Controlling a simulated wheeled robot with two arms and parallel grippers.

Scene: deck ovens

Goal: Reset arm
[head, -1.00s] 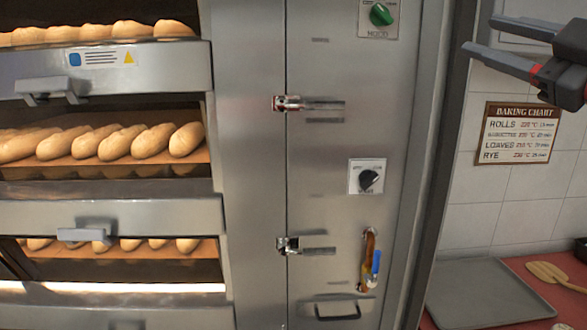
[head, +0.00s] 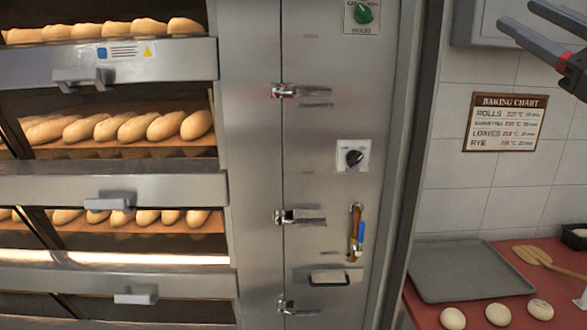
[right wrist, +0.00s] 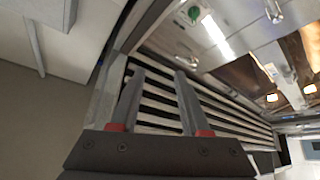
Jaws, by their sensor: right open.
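My right gripper (head: 517,14) is at the upper right of the head view, empty, with its two dark grey fingers apart. It is in the air in front of the tiled wall, above the baking chart and clear of the oven. In the right wrist view the fingers of this gripper (right wrist: 158,72) are parallel with a gap between them and nothing held. Dark and light slats show beyond them. My left gripper is not in view.
The deck oven (head: 252,150) with loaves (head: 138,127) fills the left and middle. A baking chart (head: 505,122) hangs on the wall. A red counter (head: 560,290) at lower right bears a grey tray (head: 470,270), dough pieces (head: 498,314) and a wooden utensil (head: 535,257).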

